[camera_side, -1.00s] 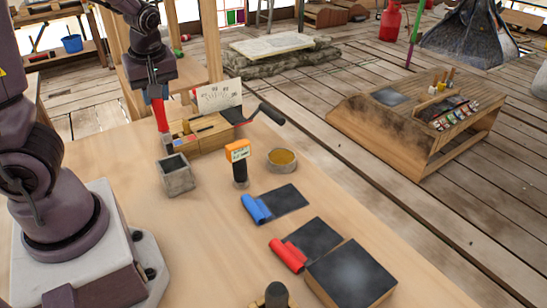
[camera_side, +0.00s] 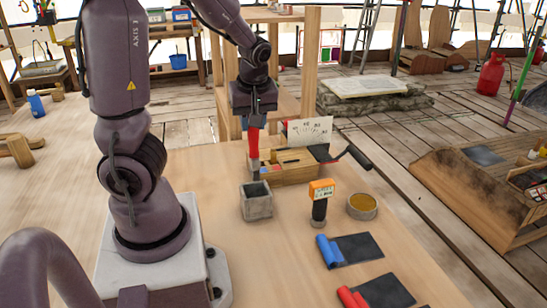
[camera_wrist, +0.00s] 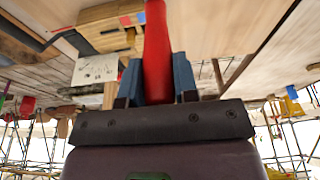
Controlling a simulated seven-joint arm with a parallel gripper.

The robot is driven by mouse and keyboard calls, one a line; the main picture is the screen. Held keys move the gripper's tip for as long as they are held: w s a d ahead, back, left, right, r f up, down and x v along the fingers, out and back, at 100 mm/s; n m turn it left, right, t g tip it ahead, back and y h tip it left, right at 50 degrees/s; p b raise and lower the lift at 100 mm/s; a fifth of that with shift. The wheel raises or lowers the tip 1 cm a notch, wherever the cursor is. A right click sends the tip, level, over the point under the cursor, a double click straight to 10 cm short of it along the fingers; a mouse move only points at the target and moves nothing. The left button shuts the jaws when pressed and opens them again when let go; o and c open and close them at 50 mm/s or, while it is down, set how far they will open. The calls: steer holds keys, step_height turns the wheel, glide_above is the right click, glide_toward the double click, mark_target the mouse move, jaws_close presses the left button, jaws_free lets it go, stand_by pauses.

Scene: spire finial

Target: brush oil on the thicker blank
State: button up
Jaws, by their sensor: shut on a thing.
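My gripper (camera_side: 254,108) is shut on a red-handled tool (camera_side: 254,142), upright with its lower end beside the wooden tool rack (camera_side: 292,176), behind the stone cup (camera_side: 256,203). The wrist view shows the red handle (camera_wrist: 157,50) between the blue-grey fingers (camera_wrist: 157,82); its working end is out of sight there. A round dish with a yellow-brown filling (camera_side: 362,206) stands to the right. A blue rounded piece (camera_side: 329,251) and a red rounded piece (camera_side: 350,297) lie at the edges of dark flat pads (camera_side: 358,248). I cannot tell which is thicker.
An orange-headed meter with a dark handle (camera_side: 321,190) stands between cup and dish. A white card with a scale (camera_side: 308,131) and a black-handled tool (camera_side: 350,156) are at the rack. The wooden table (camera_side: 290,270) is clear in front of the cup.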

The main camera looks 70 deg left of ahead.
steer(key=w+d+f+t, duration=0.15)
steer(key=w+d, duration=0.25)
steer(key=w, duration=0.7)
steer(key=w+d+t, duration=0.2)
steer(key=w+d, duration=0.2)
steer(key=w, duration=0.7)
step_height(320, 180, down, 6)
steer(key=shift+w+f+n, duration=0.15)
steer(key=shift+w+n, duration=0.05)
steer(key=shift+n, duration=0.1)
steer(key=shift+f, duration=0.65)
stand_by(0.8)
stand_by(0.3)
step_height(320, 180, up, 7)
stand_by(0.8)
steer(key=shift+t, duration=0.25)
